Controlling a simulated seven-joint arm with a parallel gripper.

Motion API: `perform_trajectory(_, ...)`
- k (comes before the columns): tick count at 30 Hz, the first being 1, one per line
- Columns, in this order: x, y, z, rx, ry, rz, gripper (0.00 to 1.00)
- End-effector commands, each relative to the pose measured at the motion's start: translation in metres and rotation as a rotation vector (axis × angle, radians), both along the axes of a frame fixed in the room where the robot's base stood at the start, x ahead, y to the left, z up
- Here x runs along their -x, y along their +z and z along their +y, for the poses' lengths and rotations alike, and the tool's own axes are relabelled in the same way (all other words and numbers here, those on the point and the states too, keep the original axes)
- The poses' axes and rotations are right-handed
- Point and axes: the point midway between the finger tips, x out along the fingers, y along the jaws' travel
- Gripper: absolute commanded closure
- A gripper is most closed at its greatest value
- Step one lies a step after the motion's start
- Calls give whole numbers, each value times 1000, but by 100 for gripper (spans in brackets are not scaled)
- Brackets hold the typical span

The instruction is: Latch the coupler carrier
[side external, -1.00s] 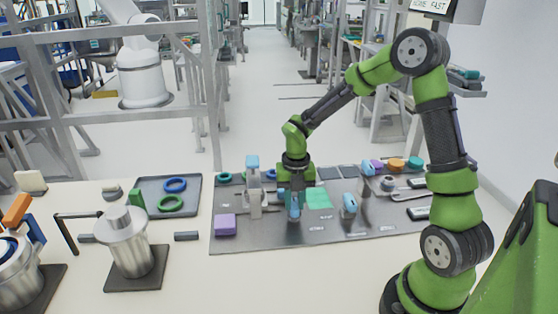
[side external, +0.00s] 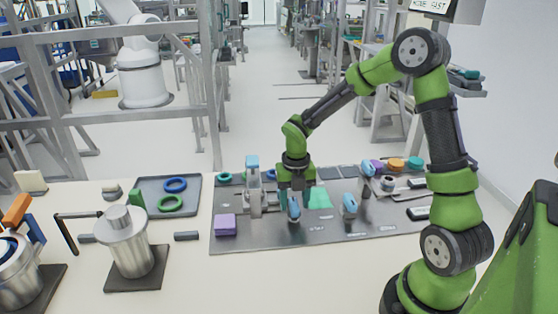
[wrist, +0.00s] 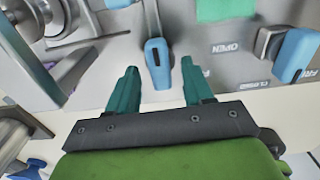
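A lever with a blue handle (side external: 294,208) stands at the middle of the dark metal board. It also shows in the wrist view (wrist: 157,62), with its pale shaft running away from me. My gripper (wrist: 160,80) is open, with one teal finger on each side of the handle's near end and a gap on both sides. In the side view my gripper (side external: 297,195) points down at that lever. A metal fixture with a blue-topped post (side external: 253,190), possibly the coupler carrier, stands left of it. Its metal rollers (wrist: 65,20) show at the wrist view's upper left.
Another blue-handled lever (side external: 349,205) stands to the right, also in the wrist view (wrist: 295,55) beside OPEN and CLOSED labels. A green patch (side external: 319,198) lies between. A purple block (side external: 225,224) sits front left. A tray (side external: 150,188) with rings is further left.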

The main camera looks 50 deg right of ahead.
Motion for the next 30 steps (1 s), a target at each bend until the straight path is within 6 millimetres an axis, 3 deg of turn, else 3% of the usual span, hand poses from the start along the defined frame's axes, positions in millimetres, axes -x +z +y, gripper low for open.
perform_trajectory(7, 0, 2, 0, 0, -1, -1, 49)
perform_trajectory(11, -1, 16, -1, 2, -2, -4, 49)
perform_trajectory(24, -1, 120, 0, 2, -2, -6, 49)
perform_trajectory(30, -1, 154, 0, 1, 0, -3, 49)
